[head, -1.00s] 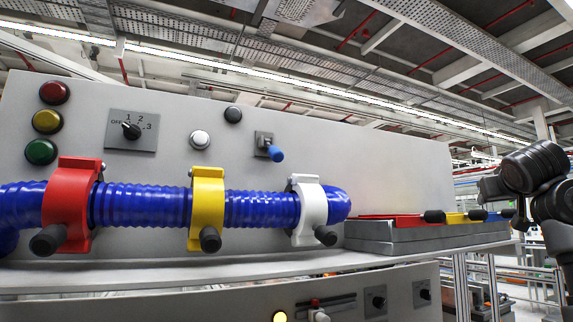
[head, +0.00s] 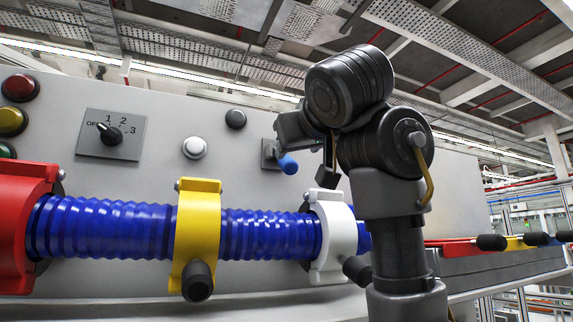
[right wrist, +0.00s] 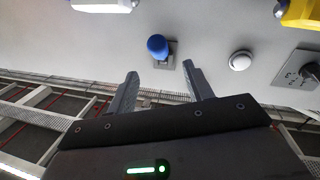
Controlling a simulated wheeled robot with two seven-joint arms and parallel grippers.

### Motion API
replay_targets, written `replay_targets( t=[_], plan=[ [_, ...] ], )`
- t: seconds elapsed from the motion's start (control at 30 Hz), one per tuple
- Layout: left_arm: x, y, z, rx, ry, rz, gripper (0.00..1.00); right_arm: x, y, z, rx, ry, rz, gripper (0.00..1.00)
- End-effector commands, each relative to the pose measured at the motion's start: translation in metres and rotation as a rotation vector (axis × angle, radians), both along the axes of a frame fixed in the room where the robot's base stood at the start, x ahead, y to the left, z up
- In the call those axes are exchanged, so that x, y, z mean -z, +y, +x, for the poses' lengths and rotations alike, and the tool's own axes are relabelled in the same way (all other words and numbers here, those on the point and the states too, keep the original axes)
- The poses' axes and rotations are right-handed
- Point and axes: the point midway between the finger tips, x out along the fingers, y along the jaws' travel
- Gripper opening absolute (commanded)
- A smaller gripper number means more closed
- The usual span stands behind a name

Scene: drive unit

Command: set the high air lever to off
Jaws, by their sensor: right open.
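The lever is a blue-knobbed handle (head: 287,164) on a small grey plate, high on the pale panel. In the head view it sticks out toward me, slanting down and right. My right gripper (head: 304,158) is in front of the panel, close to the lever, and its arm hides part of the panel. In the right wrist view, the open fingers (right wrist: 160,72) are on either side of the line to the blue knob (right wrist: 157,45), which is just beyond the fingertips. I see no contact. My left gripper is not in view.
A blue hose (head: 110,228) with red, yellow (head: 200,222) and white (head: 333,237) clamps runs below the lever. A white button (head: 195,148), a black button (head: 235,119) and a rotary switch (head: 110,134) are to its left. Coloured-handled levers (head: 490,242) are at right.

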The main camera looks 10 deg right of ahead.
Motion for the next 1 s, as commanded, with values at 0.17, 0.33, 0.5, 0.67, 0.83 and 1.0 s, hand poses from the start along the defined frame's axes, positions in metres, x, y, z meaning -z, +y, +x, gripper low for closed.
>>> replay_targets(
  t=[0.17, 0.33, 0.5, 0.67, 0.83, 1.0],
  plan=[
    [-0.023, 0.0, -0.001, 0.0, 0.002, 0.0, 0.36, -0.005, 0.001, 0.027, 0.004, 0.005, -0.002, 0.51],
    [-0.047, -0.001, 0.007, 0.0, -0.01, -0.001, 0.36, -0.007, 0.005, 0.06, 0.004, 0.004, -0.001, 0.51],
    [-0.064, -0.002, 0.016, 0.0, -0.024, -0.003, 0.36, -0.005, 0.01, 0.086, 0.003, 0.003, -0.001, 0.51],
    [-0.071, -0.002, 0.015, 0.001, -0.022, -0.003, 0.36, -0.002, 0.012, 0.1, 0.001, 0.002, 0.0, 0.51],
    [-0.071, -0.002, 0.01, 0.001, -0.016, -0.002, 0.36, 0.0, 0.014, 0.104, -0.001, 0.001, 0.0, 0.51],
    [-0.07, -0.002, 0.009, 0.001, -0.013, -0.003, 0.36, 0.001, 0.014, 0.103, -0.002, 0.002, 0.001, 0.51]
  ],
)
